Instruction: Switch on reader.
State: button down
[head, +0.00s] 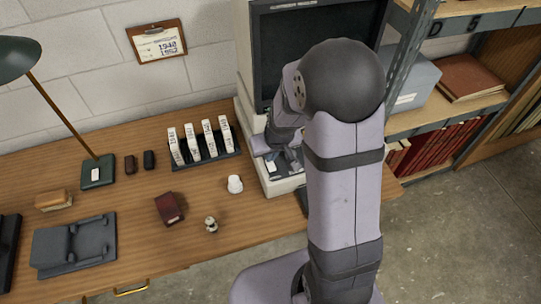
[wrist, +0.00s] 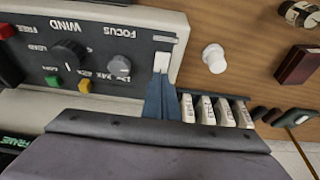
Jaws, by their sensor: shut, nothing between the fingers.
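The reader (head: 245,115) is a pale cabinet with a large dark screen (head: 275,45), at the right end of the desk. The arm hides much of its front. In the wrist view its dark control panel (wrist: 100,38) carries knobs, a green button (wrist: 53,81), a yellow button (wrist: 85,86), a red part at the left and a white switch-like piece (wrist: 162,62) at the right end. My gripper (wrist: 161,82) is shut and empty, its tips right at the lower edge of the white piece. I cannot tell if they touch. In the head view my gripper (head: 284,163) is at the reader's base.
A rack of white boxes (head: 205,150) and a white cup-like item (head: 235,184) stand left of the reader. A dark red box (head: 169,208), a small spool-like item (head: 211,224) and a lamp (head: 98,172) are further left. Metal shelving (head: 408,60) stands close on the right.

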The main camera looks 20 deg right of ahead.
jog(key=shift+w+f, duration=0.15)
jog(key=shift+f, duration=0.5)
jog(key=shift+r+p, duration=0.15)
jog(key=shift+p, duration=0.8)
jog(key=shift+w+f+g, duration=0.15)
jog(key=shift+f+g, duration=0.15)
jog(key=shift+s, duration=0.25)
jog(key=shift+s+b, duration=0.35)
jog(key=shift+s, duration=0.25)
jog(key=shift+r, duration=0.15)
